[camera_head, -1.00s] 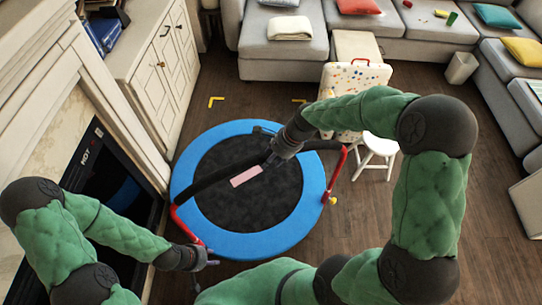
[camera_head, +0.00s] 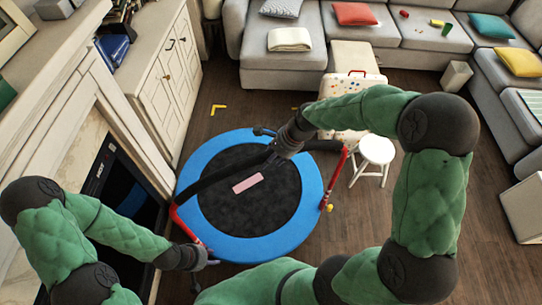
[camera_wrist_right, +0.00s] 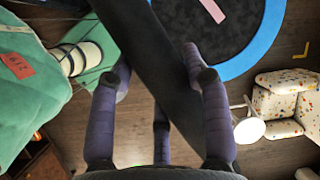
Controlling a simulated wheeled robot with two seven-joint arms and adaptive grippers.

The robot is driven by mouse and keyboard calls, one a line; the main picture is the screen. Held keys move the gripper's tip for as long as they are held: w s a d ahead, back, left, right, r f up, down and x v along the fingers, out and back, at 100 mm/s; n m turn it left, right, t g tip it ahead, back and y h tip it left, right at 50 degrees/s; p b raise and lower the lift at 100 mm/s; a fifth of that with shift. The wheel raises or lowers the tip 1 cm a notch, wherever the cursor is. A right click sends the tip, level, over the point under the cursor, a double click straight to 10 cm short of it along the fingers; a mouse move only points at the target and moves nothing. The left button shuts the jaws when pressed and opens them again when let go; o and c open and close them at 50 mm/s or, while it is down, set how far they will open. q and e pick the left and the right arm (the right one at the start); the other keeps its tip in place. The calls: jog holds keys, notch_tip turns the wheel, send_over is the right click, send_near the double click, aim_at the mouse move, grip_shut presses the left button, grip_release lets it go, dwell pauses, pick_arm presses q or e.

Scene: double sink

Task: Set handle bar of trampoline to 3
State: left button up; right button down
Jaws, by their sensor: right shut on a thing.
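The trampoline has a blue rim (camera_head: 300,225) around a black mat (camera_head: 235,205) with a pink patch. Its black handle bar (camera_head: 212,180) crosses above the mat between a red post (camera_head: 340,178) at right and a red post (camera_head: 184,228) at left. My right gripper (camera_head: 272,145) is shut around the bar's middle. In the right wrist view the bar (camera_wrist_right: 150,60) runs diagonally between its purple fingers (camera_wrist_right: 157,65). My left gripper (camera_head: 206,274) is low by the left post's foot, its fingers apart and seemingly empty. The bar's height setting cannot be read.
White cabinets (camera_head: 160,85) and a fireplace (camera_head: 125,170) border the left. A grey sofa (camera_head: 285,65) lies at the back. Bare wood floor (camera_head: 440,195) is at right.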

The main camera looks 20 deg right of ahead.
jog(key=r, duration=0.1)
jog(key=p, duration=0.1)
jog(key=r, duration=0.1)
jog(key=shift+w+d+r+p, duration=0.1)
jog(key=shift+w+r+p, duration=0.15)
jog(key=shift+r+p, duration=0.1)
jog(key=shift+w, duration=0.1)
jog(key=shift+f, duration=0.1)
jog(key=c, duration=0.6)
grip_release()
jog(key=shift+o, duration=0.2)
